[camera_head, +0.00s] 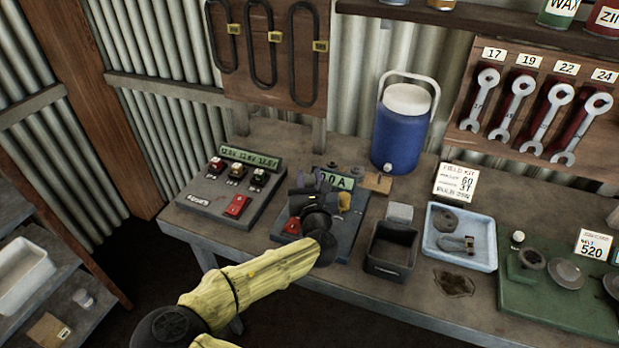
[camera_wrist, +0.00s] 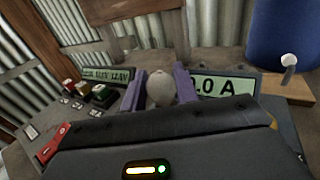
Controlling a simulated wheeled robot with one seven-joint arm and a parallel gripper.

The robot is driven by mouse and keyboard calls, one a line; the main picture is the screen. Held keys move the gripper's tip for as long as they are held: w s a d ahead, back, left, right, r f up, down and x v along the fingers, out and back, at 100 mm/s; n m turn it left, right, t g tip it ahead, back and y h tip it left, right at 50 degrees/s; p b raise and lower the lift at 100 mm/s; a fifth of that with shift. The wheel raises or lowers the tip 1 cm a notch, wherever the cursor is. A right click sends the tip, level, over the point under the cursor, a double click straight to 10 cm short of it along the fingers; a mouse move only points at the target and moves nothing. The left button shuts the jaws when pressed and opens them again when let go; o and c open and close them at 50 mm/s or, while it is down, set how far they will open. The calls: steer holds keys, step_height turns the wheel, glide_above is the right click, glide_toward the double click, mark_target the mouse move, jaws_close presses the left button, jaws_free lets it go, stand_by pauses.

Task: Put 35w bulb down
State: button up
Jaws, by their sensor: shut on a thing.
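My gripper (camera_wrist: 160,92) is shut on a pale, rounded bulb (camera_wrist: 160,86), which shows between its two purple fingers in the wrist view. In the head view my gripper (camera_head: 318,183) is over the middle test panel, which has a display reading "0.0 A" (camera_head: 338,181) and a red switch (camera_head: 292,226). My gripper and wrist hide much of that panel, and the bulb cannot be made out there. I cannot tell whether the bulb touches the panel. Any marking on the bulb is too small to read.
A blue cooler (camera_head: 400,135) stands behind, right of my gripper. A card (camera_head: 456,183) stands behind the tray.

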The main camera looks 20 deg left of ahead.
steer(key=shift+f, duration=0.3)
steer(key=o, duration=1)
steer(key=shift+d, duration=0.1)
